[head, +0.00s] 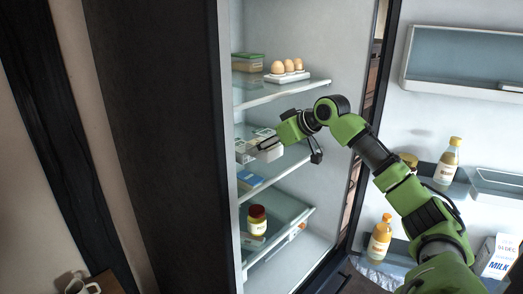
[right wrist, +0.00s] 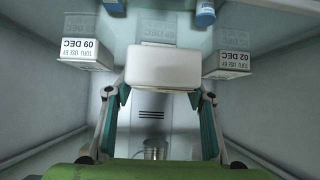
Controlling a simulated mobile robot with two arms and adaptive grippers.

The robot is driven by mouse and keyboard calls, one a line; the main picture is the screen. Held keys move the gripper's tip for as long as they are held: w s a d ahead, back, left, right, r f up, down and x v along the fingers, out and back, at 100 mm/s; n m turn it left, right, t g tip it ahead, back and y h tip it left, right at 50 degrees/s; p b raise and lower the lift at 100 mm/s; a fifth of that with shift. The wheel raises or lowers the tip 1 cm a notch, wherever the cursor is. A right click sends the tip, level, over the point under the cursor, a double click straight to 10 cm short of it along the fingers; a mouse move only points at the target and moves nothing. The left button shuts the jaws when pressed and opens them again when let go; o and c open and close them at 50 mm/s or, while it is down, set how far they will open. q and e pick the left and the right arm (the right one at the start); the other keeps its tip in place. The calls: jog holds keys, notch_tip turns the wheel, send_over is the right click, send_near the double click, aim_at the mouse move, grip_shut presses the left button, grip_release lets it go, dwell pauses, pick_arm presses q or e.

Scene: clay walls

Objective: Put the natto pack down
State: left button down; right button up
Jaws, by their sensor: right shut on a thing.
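The natto pack is a plain white block (right wrist: 164,67) between the fingertips of my right gripper (right wrist: 160,92) in the right wrist view. In the head view my right gripper (head: 267,147) reaches into the open fridge at the middle shelf, with the white pack (head: 269,154) at its fingers. The gripper is shut on the pack. I cannot tell whether the pack touches the shelf. My left gripper is in neither view.
Tofu boxes with DEC dates stand on both sides, left (right wrist: 86,54) and right (right wrist: 235,65). Eggs (head: 287,67) and a green-lidded container (head: 248,62) are on the shelf above. A jar (head: 257,219) stands lower. The open door at right holds bottles (head: 447,162) and a milk carton (head: 499,258).

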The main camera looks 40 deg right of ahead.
aim_at(263, 168)
jog(key=shift+w+d+f, duration=0.15)
jog(key=shift+w+f, duration=0.25)
jog(key=shift+f, duration=0.1)
jog(key=f+p, duration=0.1)
jog(key=f, duration=0.2)
jog(key=shift+w+p, duration=0.35)
jog(key=shift+f, duration=0.45)
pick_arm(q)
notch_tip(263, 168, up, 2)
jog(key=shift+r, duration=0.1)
pick_arm(e)
jog(key=shift+f, duration=0.15)
jog(key=o, duration=1.1)
jog(key=shift+s+d, duration=0.1)
